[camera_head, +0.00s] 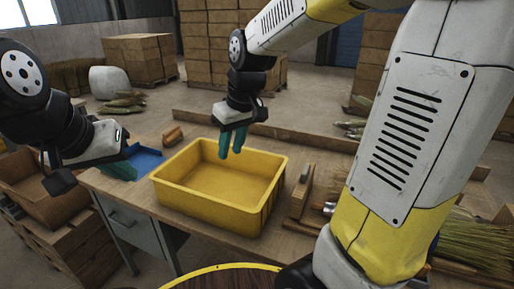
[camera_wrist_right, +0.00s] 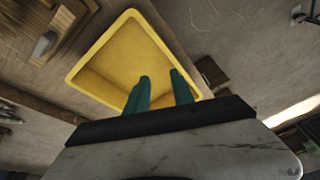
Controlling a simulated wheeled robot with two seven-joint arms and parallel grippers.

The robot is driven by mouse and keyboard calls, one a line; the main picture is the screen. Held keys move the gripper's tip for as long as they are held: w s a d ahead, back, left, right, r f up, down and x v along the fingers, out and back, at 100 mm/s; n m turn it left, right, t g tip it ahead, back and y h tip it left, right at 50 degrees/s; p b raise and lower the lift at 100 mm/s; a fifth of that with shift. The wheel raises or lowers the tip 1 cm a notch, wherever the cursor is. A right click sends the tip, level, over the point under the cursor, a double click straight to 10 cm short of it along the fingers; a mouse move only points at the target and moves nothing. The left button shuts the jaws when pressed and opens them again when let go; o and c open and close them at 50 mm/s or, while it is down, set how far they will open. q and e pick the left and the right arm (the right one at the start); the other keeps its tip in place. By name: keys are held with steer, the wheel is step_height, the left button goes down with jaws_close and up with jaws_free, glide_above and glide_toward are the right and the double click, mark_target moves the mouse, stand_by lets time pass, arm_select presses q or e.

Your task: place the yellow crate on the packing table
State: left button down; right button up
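The yellow crate (camera_head: 222,186) is upright and looks empty. It rests on a wooden-topped table (camera_head: 140,196) with a grey drawer front. In the right wrist view the crate (camera_wrist_right: 120,53) lies beyond my fingers. My right gripper (camera_head: 232,150) hangs over the crate's far side, fingers pointing down. The wrist view shows its two teal fingers (camera_wrist_right: 158,85) apart with nothing between them; I cannot tell whether they touch the crate. My left gripper (camera_head: 112,168) is left of the crate, by the blue tray, apart from the crate. Its finger gap is not clear.
Broom straw (camera_head: 475,240) lies at the right. A round yellow-rimmed top (camera_head: 225,277) stands in front. Stacked boxes (camera_head: 215,50) are behind.

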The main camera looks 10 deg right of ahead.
steer(key=s+d+r+m+t, duration=0.3)
steer(key=s+d, duration=0.4)
steer(key=s, duration=0.5)
steer(key=shift+s+r+m+t, duration=0.15)
steer(key=shift+r+m+t, duration=0.15)
steer(key=shift+r+m, duration=0.7)
steer(key=shift+d+f, duration=0.1)
